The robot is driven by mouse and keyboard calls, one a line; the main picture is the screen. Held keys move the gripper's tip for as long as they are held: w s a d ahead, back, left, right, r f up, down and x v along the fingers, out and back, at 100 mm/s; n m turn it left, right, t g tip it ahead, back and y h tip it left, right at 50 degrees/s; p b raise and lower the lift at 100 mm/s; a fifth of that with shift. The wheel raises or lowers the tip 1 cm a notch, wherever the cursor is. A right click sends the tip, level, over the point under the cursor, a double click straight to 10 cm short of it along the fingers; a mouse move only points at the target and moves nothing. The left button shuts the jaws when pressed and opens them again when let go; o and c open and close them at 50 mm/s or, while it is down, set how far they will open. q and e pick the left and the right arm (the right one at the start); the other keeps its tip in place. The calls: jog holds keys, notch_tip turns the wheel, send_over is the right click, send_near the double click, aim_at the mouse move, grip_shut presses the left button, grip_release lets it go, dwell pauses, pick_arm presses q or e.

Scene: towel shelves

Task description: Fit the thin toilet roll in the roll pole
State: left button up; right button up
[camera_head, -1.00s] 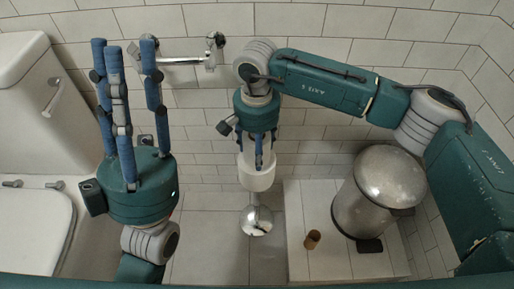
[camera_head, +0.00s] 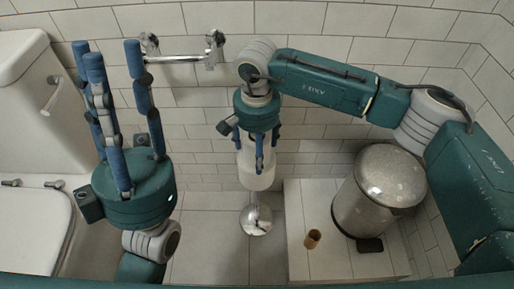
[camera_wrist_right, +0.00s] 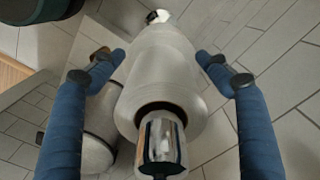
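The white toilet roll (camera_head: 256,178) is around the upright chrome roll pole, below my right gripper (camera_head: 256,148). In the right wrist view, the chrome pole end (camera_wrist_right: 162,145) sticks out through the core of the white roll (camera_wrist_right: 165,75). A narrower white part shows beyond the near end; I cannot tell if it is a second roll. The right gripper's fingers (camera_wrist_right: 160,58) stand apart on both sides, with gaps to the roll. The pole's round chrome base (camera_head: 256,220) is on the floor. My left gripper (camera_head: 108,52) is open and empty, fingers up, at left.
A chrome wall holder (camera_head: 178,59) with an empty bar is behind my left gripper. A metal bin (camera_head: 375,195) and a brown cardboard tube (camera_head: 312,239) stand on a tiled ledge (camera_head: 298,205) at right. The toilet (camera_head: 30,225) is at left.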

notch_tip(320, 180, up, 12)
dwell(0.6)
jog(key=shift+f, duration=0.1)
dwell(0.4)
